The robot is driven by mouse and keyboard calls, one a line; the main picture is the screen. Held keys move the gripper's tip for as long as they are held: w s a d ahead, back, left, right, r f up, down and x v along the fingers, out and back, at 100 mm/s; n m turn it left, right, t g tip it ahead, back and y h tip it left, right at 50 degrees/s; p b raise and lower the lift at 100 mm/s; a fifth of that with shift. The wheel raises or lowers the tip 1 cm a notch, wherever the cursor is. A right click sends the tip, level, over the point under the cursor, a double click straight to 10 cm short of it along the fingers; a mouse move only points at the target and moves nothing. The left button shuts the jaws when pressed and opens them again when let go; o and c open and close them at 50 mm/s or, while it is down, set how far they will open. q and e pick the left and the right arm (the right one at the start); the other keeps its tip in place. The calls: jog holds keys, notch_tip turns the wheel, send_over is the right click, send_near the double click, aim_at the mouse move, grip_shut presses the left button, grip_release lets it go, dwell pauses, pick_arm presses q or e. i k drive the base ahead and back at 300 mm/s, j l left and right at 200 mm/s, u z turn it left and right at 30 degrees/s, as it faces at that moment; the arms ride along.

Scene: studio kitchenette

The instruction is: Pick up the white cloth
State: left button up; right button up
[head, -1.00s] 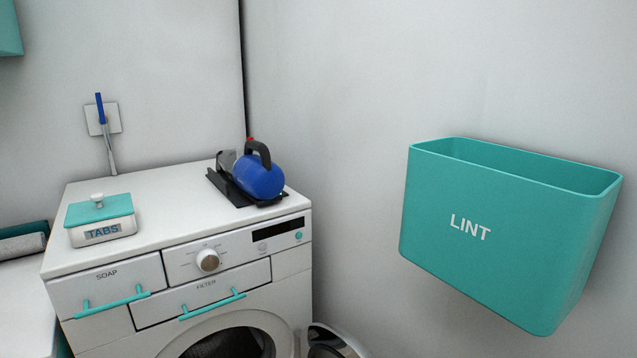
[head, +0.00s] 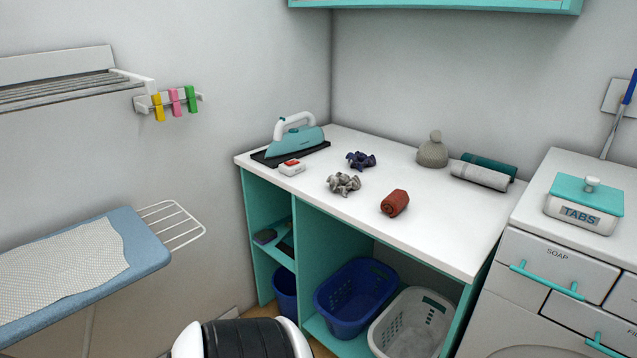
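A crumpled whitish-grey cloth (head: 343,184) lies on the white counter (head: 440,235), near its front left part. A crumpled dark blue cloth (head: 361,160) lies just behind it, and a rolled rust-red cloth (head: 395,203) lies to its right and nearer the front edge. A light grey rolled towel (head: 481,176) lies at the back right, against a dark teal roll (head: 490,164). A white dotted cloth or cover (head: 62,268) lies flat on the blue ironing board (head: 152,250) at left. Neither of my grippers is in view.
A teal iron (head: 296,140) stands on a dark pad, with a small red-and-white box (head: 292,168) before it. A grey knobbed object (head: 433,152) stands behind. Blue (head: 355,295) and white (head: 413,325) baskets sit below. The washer with the TABS box (head: 584,206) is at right.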

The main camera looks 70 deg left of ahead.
aim_at(344, 183)
jog(key=u, duration=2.1)
